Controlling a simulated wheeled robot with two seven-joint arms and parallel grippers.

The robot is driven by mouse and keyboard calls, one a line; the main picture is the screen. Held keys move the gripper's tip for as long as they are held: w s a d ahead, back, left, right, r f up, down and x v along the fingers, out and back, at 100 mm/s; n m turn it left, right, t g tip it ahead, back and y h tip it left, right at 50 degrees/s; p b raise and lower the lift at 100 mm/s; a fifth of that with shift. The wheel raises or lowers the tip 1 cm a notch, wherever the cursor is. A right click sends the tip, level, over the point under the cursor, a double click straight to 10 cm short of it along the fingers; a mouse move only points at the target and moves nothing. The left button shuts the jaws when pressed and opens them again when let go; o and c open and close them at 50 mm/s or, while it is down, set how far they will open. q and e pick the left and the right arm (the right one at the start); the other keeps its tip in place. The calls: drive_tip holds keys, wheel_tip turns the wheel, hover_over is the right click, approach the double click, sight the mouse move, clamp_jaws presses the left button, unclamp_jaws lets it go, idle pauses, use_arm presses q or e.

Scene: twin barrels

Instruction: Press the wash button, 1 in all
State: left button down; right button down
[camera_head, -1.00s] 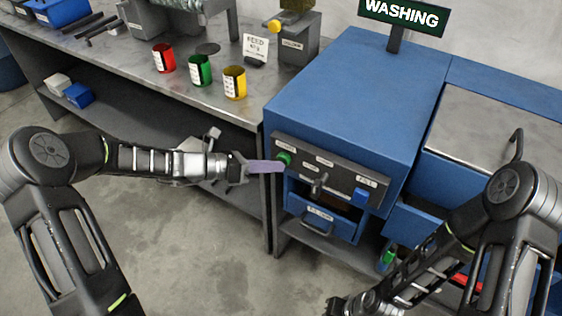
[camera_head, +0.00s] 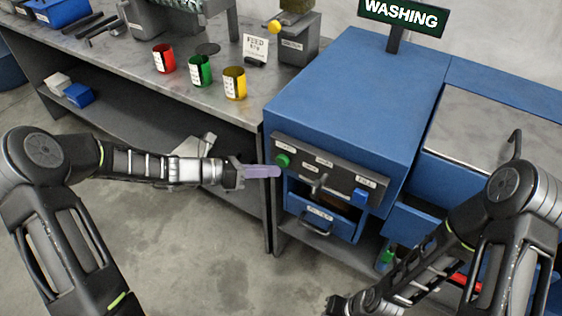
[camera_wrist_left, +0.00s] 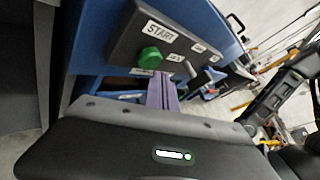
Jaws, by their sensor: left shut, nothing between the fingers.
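The green button (camera_head: 283,160) sits at the left end of the dark control panel (camera_head: 340,186) on the blue washing machine (camera_head: 350,85). In the left wrist view the green button (camera_wrist_left: 150,57) is below a START label. My left gripper (camera_head: 277,172) is shut and empty, its purple fingers pointing at the panel. The tips are just below and left of the button and look apart from it. The purple fingers (camera_wrist_left: 163,90) also show in the left wrist view, below the button. My right gripper (camera_head: 335,304) is low at the bottom edge, and its jaws are unclear.
A lever (camera_head: 320,184) and a blue button (camera_head: 361,196) are on the same panel. A drawer (camera_head: 320,218) is below it. A workbench (camera_head: 130,80) with red, green and yellow cups stands to the left. A WASHING sign (camera_head: 402,14) stands on the machine.

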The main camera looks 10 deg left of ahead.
use_arm(q)
drive_tip(key=s, duration=0.1)
drive_tip(key=s+a+p, duration=0.1)
drive_tip(key=s, duration=0.1)
drive_tip(key=s+a, duration=0.1)
drive_tip(key=shift+s+p, duration=0.35)
drive_tip(key=shift+p, duration=0.05)
idle(0.9)
